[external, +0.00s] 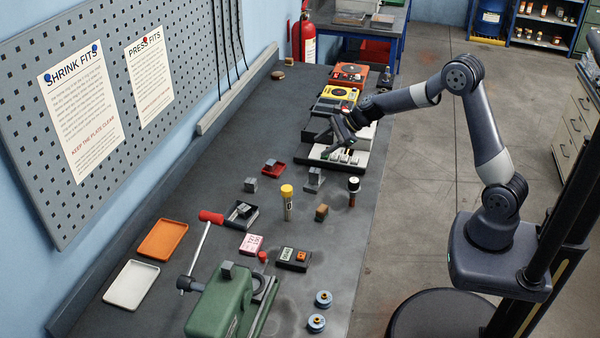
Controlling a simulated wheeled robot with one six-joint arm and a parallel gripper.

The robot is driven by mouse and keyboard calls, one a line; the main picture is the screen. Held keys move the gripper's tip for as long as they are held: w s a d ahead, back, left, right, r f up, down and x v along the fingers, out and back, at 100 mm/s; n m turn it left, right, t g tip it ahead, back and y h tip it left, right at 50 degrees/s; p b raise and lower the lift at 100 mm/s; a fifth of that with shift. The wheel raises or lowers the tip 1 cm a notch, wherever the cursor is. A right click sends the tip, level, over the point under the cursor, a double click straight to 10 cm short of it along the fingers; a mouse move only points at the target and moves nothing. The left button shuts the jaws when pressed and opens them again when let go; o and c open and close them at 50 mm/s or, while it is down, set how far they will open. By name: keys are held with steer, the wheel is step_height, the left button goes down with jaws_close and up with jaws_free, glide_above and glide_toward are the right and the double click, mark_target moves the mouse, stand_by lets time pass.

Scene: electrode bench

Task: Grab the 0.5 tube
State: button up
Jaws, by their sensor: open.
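A clear tube with a yellow cap (287,204) stands upright near the middle of the bench. A dark cylinder with a pale top (353,193) stands to its right. Any marking on either is too small to read, so I cannot tell which is the 0.5 tube. My gripper hides part of the rack.
A green press (222,305) with a red-knobbed lever stands at the front. An orange tray (163,238) and a white tray (131,284) lie at left. Yellow (338,97) and orange (349,75) units stand at the far end. Small blocks are scattered mid-bench.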

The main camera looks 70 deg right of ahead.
steer(key=s+a+r+n+t+y, duration=0.2)
steer(key=a+r+n, duration=0.1)
steer(key=a+n, duration=1.05)
steer(key=s+a+r+n+t+y, duration=0.1)
steer(key=s+a+r+n, duration=0.15)
steer(key=a+n, duration=1.15)
steer(key=n, duration=0.5)
glide_toward(287, 197)
steer(key=x, duration=0.3)
steer(key=d+x, duration=0.1)
steer(key=x, duration=0.1)
steer(key=shift+f, duration=0.35)
steer(key=shift+d+f+p+x, duration=0.15)
steer(key=shift+p+x, duration=0.4)
steer(key=shift+x, duration=0.85)
steer(key=shift+d+f+p+x, duration=0.1)
steer(key=shift+d+p+x, duration=0.3)
steer(key=shift+x, duration=1.05)
steer(key=shift+a, duration=0.1)
